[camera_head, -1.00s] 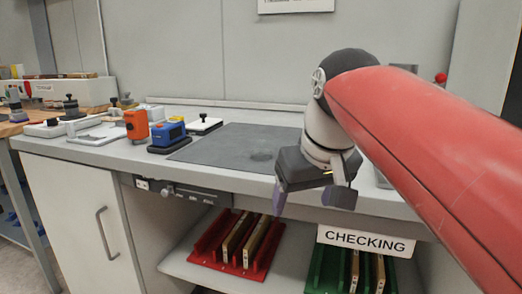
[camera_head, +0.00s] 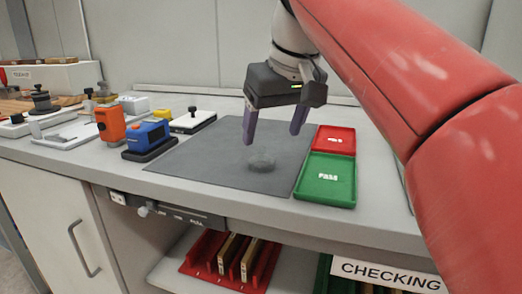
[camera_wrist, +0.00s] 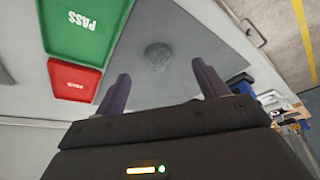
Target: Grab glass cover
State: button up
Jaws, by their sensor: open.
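The glass cover (camera_head: 262,163) is a small, round, clear piece lying on the dark grey mat (camera_head: 205,165) on the bench. It also shows in the wrist view (camera_wrist: 158,54), beyond the fingertips and roughly between them. My gripper (camera_head: 274,138) is open and empty, with its two purple fingers apart, above and behind the cover in the head view. In the wrist view the fingers (camera_wrist: 160,75) point toward the cover without touching it.
A green PASS tray (camera_head: 326,199) and a red tray (camera_head: 347,141) sit right of the mat. A blue device (camera_head: 148,134), an orange device (camera_head: 110,124) and a white plate (camera_head: 193,122) stand to the left. Red racks (camera_head: 200,262) are on the shelf below.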

aim_at(263, 148)
jog(key=w+f, duration=0.1)
jog(key=f, duration=0.1)
jog(key=w+a+f, duration=0.1)
jog(key=w, duration=0.1)
jog(key=w+f+b, duration=0.1)
jog(key=f, duration=0.1)
jog(key=shift+w+a+f, duration=0.25)
jog(key=shift+f, duration=0.05)
jog(key=shift+w+a+f, duration=0.1)
jog(key=shift+w+f, duration=0.05)
jog(key=shift+f, duration=0.35)
jog(key=c, duration=1.1)
